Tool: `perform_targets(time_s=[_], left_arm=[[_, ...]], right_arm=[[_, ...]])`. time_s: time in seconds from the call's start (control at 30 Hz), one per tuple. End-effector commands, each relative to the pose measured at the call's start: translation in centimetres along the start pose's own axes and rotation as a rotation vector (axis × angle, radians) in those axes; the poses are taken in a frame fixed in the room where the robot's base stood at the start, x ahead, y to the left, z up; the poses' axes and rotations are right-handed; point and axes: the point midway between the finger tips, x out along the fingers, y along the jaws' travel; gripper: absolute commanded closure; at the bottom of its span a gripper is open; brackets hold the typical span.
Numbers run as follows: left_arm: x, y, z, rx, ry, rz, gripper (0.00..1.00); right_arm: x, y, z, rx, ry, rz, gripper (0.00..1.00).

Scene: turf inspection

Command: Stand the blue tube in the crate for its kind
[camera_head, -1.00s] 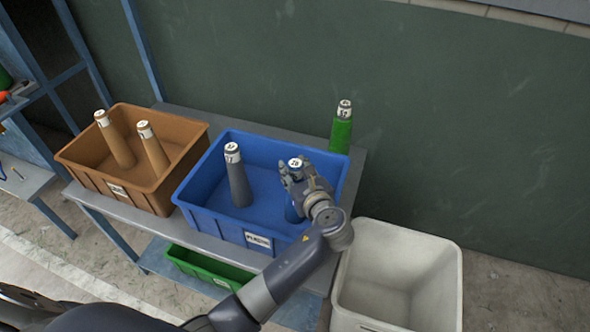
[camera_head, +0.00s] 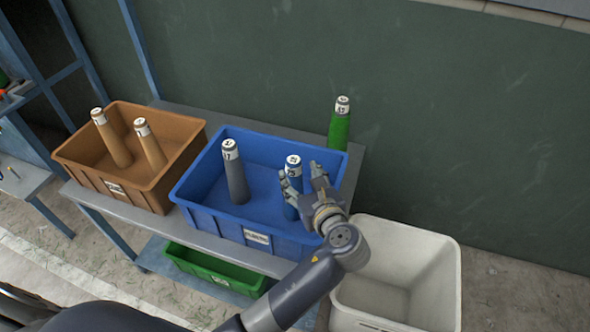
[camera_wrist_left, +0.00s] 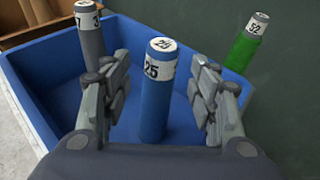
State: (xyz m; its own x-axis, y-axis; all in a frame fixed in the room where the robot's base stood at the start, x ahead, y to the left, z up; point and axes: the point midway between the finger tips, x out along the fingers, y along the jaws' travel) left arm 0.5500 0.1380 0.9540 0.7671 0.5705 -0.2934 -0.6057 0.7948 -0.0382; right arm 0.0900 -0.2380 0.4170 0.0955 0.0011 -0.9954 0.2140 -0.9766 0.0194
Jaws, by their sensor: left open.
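The blue tube (camera_head: 292,186) stands upright in the blue crate (camera_head: 208,219), near its right side. It has a white label band reading 25 and also shows in the left wrist view (camera_wrist_left: 154,108). In the left wrist view the tube shows between the two spread fingers (camera_wrist_left: 160,100), with gaps on both sides. The tube's foot is partly hidden by the gripper in the head view. A grey tube (camera_head: 237,180) stands in the same crate to the left. My right gripper is not in view.
A brown crate (camera_head: 135,198) with two brown tubes (camera_head: 118,148) stands at the left on the grey table. A green tube (camera_head: 339,130) stands behind the blue crate. A white bin (camera_head: 405,310) is on the floor at right. A green crate (camera_head: 215,270) sits on the lower shelf.

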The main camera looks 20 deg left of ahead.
Motion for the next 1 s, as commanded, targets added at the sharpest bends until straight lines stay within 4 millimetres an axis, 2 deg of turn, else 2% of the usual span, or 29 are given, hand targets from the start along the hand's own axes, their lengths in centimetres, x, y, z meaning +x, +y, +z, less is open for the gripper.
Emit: perform_targets(time_s=[0.1,0.33,1.0], left_arm=[[-2.5,0.0,-0.2,-0.003,0.003,-0.001,0.45],[-5.4,0.0,-0.1,-0.001,0.000,0.000,0.45],[-5.8,0.0,0.0,0.000,0.000,0.000,0.45]], right_arm=[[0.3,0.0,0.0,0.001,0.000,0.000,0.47],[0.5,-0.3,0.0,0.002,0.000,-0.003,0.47],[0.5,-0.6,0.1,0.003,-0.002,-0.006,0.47]])
